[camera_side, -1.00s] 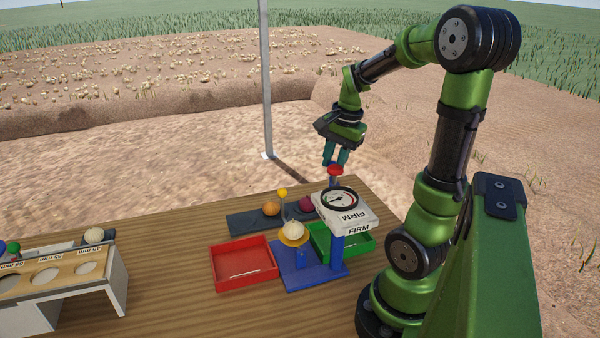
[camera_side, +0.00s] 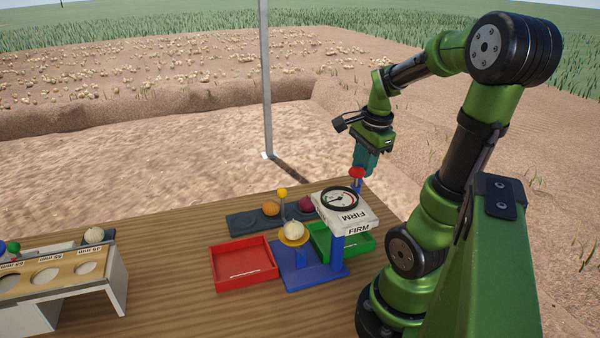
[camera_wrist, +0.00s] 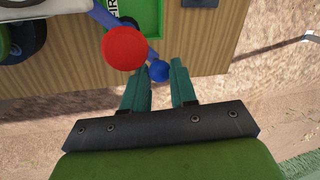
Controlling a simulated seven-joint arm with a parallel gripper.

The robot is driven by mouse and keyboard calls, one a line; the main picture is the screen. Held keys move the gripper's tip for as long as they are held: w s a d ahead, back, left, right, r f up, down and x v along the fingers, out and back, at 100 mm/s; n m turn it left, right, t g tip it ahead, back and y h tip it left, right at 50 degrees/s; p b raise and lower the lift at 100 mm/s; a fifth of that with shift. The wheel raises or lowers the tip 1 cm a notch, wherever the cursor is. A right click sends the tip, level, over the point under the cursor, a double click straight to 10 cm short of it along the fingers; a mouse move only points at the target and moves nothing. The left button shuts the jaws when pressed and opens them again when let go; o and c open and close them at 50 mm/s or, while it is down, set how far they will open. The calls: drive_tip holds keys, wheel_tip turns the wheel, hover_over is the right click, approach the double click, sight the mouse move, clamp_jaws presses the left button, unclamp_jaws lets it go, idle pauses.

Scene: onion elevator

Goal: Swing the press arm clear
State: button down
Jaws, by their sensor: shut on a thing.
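The press stand has a blue base (camera_side: 312,272), a gauge (camera_side: 340,199) and a white FIRM sign (camera_side: 347,214). A pale onion (camera_side: 293,229) rests on its yellow cup (camera_side: 293,240). The press arm's red knob (camera_side: 357,173) and blue end (camera_side: 358,187) stick out behind and right of the gauge. In the wrist view, the red knob (camera_wrist: 124,47) is left of the fingers and the blue end (camera_wrist: 159,71) lies between the fingertips. My gripper (camera_side: 360,172) is shut on the press arm handle; the exact contact is partly hidden. My gripper also shows in the wrist view (camera_wrist: 162,77).
A red tray (camera_side: 243,282) stands left of the press and a green tray (camera_side: 362,244) behind its right side. A dark rack (camera_side: 243,224) with orange and purple onions lies behind. A sizing board (camera_side: 50,275) stands far left. A metal post (camera_side: 266,80) rises behind the table.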

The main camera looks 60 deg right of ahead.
drive_tip(key=shift+s+r, duration=0.1)
drive_tip(key=shift+s, duration=0.05)
drive_tip(key=c, duration=0.9)
unclamp_jaws()
drive_tip(key=s+r, duration=0.1)
drive_tip(key=r, duration=0.4)
drive_tip(key=a+r, duration=0.1)
drive_tip(key=r, duration=0.5)
drive_tip(key=s+r, duration=0.1)
drive_tip(key=r, duration=0.4)
drive_tip(key=shift+s+a+r, duration=0.25)
drive_tip(key=shift+s+a, duration=0.05)
drive_tip(key=shift+a, duration=0.1)
